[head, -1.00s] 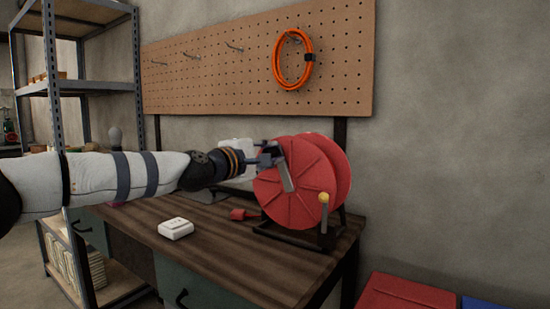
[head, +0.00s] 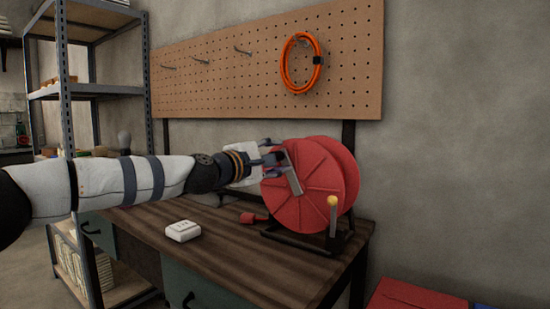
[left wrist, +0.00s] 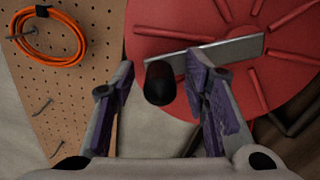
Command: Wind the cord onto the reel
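The red reel (head: 325,185) stands on a dark frame at the right end of the workbench. A grey crank bar (head: 294,181) lies across its face; in the left wrist view the bar (left wrist: 225,52) carries a black knob (left wrist: 160,85). My left gripper (head: 277,158) is at the crank. In the left wrist view its fingers (left wrist: 160,75) are apart on either side of the knob, with gaps visible on both sides. A red plug-like piece (head: 252,218) lies on the bench left of the reel. Cord wound inside the reel is hidden. My right gripper is out of view.
A white box (head: 183,231) sits on the wooden workbench (head: 240,255). An orange coiled cord (head: 288,66) hangs on the pegboard (head: 350,85) above. A metal shelf (head: 100,90) stands at left. A post with a yellow top (head: 332,200) rises before the reel.

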